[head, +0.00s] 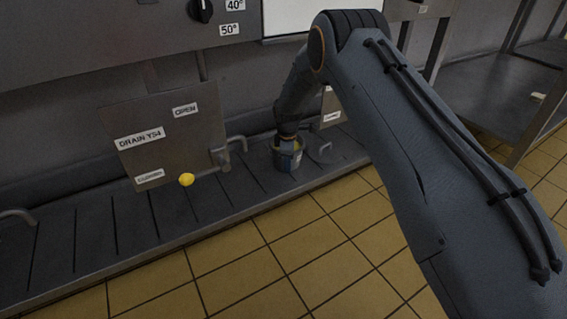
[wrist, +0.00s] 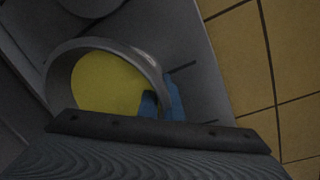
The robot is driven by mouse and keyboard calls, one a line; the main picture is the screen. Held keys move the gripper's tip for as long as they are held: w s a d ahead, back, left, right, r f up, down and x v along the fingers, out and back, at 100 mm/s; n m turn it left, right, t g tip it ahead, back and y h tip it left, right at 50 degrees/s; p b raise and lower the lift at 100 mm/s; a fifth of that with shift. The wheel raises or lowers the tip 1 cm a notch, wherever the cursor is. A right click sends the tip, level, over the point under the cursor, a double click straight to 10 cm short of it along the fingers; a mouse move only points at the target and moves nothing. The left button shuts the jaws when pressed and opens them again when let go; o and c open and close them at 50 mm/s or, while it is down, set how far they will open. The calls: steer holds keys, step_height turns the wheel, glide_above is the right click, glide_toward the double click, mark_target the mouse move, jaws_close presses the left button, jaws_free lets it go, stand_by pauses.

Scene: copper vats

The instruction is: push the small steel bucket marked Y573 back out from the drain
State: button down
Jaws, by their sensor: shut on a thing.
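The small steel bucket (head: 287,158) stands on the slatted grey ledge, to the right of the drain pipe (head: 222,158). I cannot read a Y573 mark on it. In the wrist view the round grey rim of the bucket (wrist: 62,75) surrounds a yellow inside. My gripper (wrist: 162,103) is shut on the bucket's wall, with one blue finger inside the rim and one outside. In the head view my gripper (head: 290,144) comes down on the bucket from above, and its fingers are hard to make out.
A drain panel (head: 165,128) with OPEN and CLOSED labels and a yellow knob (head: 187,180) stands left of the bucket. A bent handle (head: 322,153) is close on the bucket's right. The yellow tiled floor (head: 310,235) in front is clear. A steel table (head: 500,90) stands at right.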

steer(key=shift+s+d+f+p, duration=0.1)
steer(key=shift+s+d+p, duration=0.25)
steer(key=shift+d, duration=0.35)
steer(key=shift+s+d+p, duration=0.3)
steer(key=shift+s+d, duration=0.05)
steer(key=shift+d, duration=0.35)
steer(key=shift+a, duration=0.1)
steer(key=c, duration=1.9)
jaws_free()
steer(key=shift+a, duration=0.15)
steer(key=shift+o, duration=0.2)
steer(key=shift+r, duration=0.3)
step_height(320, 180, up, 7)
steer(key=s+p, duration=0.1)
steer(key=p, duration=0.3)
steer(key=shift+r, duration=0.15)
